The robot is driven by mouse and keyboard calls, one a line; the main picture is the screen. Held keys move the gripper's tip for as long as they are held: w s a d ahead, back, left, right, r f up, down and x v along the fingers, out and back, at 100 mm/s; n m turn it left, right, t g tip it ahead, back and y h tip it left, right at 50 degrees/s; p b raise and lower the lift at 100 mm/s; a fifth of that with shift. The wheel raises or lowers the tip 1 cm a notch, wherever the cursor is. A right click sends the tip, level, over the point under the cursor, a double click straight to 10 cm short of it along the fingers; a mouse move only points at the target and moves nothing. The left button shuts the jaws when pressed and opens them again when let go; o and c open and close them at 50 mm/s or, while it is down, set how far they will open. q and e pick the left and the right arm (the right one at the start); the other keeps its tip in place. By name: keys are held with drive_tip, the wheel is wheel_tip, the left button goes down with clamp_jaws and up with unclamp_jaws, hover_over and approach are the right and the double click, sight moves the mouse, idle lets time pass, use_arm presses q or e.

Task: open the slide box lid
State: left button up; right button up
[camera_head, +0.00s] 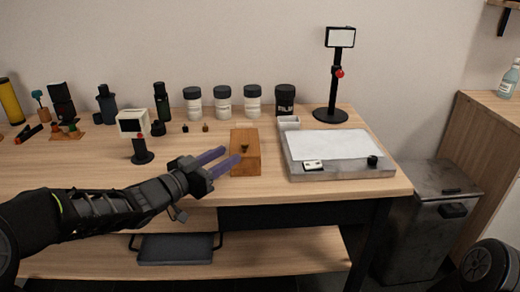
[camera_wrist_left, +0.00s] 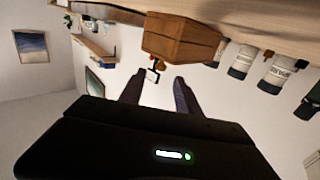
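The slide box (camera_head: 247,165) is a brown wooden block on the table, with a small dark knob (camera_head: 245,148) on its top. My left gripper (camera_head: 232,156) reaches in from the left with its two purple fingers apart and nothing visible between them. Its fingertips overlap the box's left part in the head view; I cannot tell whether they touch it. In the left wrist view the box (camera_wrist_left: 181,40) is just beyond the open fingers (camera_wrist_left: 160,79), with the knob close to the gap between them. My right gripper is not in view.
A grey tray (camera_head: 300,175) with a white sheet stands right of the box. White jars with dark lids (camera_head: 222,103) line the back. A small dark stand (camera_head: 142,153) is left of the box. A black phone-type stand (camera_head: 331,113) is at the back right.

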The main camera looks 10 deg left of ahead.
sight(242, 147)
use_arm(q)
drive_tip(key=shift+b+x, duration=0.55)
drive_tip(key=shift+x, duration=3.3)
clamp_jaws()
